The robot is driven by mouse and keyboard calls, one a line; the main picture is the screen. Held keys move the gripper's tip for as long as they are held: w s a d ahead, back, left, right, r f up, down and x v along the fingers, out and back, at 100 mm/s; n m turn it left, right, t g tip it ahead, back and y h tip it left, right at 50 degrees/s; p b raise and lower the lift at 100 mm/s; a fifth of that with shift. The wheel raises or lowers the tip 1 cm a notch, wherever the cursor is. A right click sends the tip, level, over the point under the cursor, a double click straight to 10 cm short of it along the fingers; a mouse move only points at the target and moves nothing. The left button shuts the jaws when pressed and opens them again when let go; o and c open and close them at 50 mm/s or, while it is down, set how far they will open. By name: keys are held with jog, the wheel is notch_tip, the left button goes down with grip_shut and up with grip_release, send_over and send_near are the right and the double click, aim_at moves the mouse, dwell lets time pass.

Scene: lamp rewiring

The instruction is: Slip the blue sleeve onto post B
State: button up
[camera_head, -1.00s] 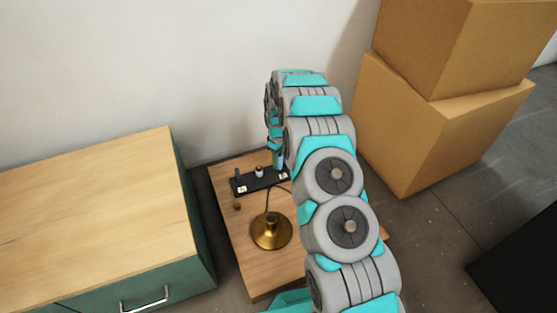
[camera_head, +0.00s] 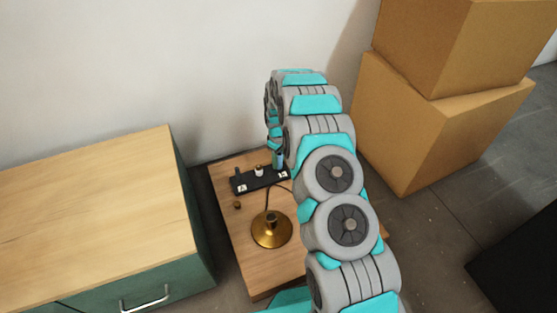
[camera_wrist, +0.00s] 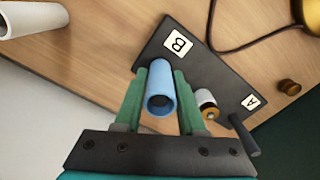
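The blue sleeve (camera_wrist: 160,98) is between the two green fingers of my gripper (camera_wrist: 161,76), which is shut on its sides. Its open end faces the wrist camera and looks dark inside. It is over the B end of the black board (camera_wrist: 203,48), close to the B label (camera_wrist: 178,42). Post B itself is hidden by the sleeve, so I cannot tell whether the sleeve is around it or above it. In the head view the blue sleeve (camera_head: 278,159) shows at the board's right end, partly covered by my arm.
A white piece with a brass tip (camera_wrist: 207,103) stands mid-board; a dark post (camera_wrist: 244,135) is near label A (camera_wrist: 250,102). A brass knob (camera_wrist: 289,87) and brass lamp base (camera_head: 271,230) with cord are on the wooden table (camera_head: 250,268). A white tube (camera_wrist: 35,18) lies apart. Boxes (camera_head: 430,130) stand right.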

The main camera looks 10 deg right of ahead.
jog(key=o, duration=0.4)
notch_tip(320, 180, up, 7)
jog(key=shift+r+p, duration=0.1)
jog(key=shift+p, duration=0.3)
jog(key=shift+r, duration=0.45)
jog(key=s+a+r+m+p, duration=0.1)
jog(key=s+r+m+p, duration=0.1)
jog(key=s+r, duration=0.9)
jog(key=s+r+m+p, duration=0.1)
jog(key=s+r+p, duration=0.2)
jog(key=s+r, duration=0.8)
jog(key=s+r+m+p, duration=0.1)
jog(key=s+r, duration=0.4)
jog(key=s, duration=0.4)
jog(key=s+r+m+g+p, duration=0.1)
jog(key=s+r, duration=0.3)
jog(key=s, duration=0.5)
jog(key=s+d+r+m+p, duration=0.1)
jog(key=s+r+m+p, duration=0.1)
jog(key=s+r, duration=0.3)
jog(key=s+m, duration=0.1)
jog(key=s, duration=0.3)
jog(key=shift+s+r+g+p, duration=0.3)
jog(key=shift+r+g, duration=0.05)
jog(key=shift+g, duration=0.05)
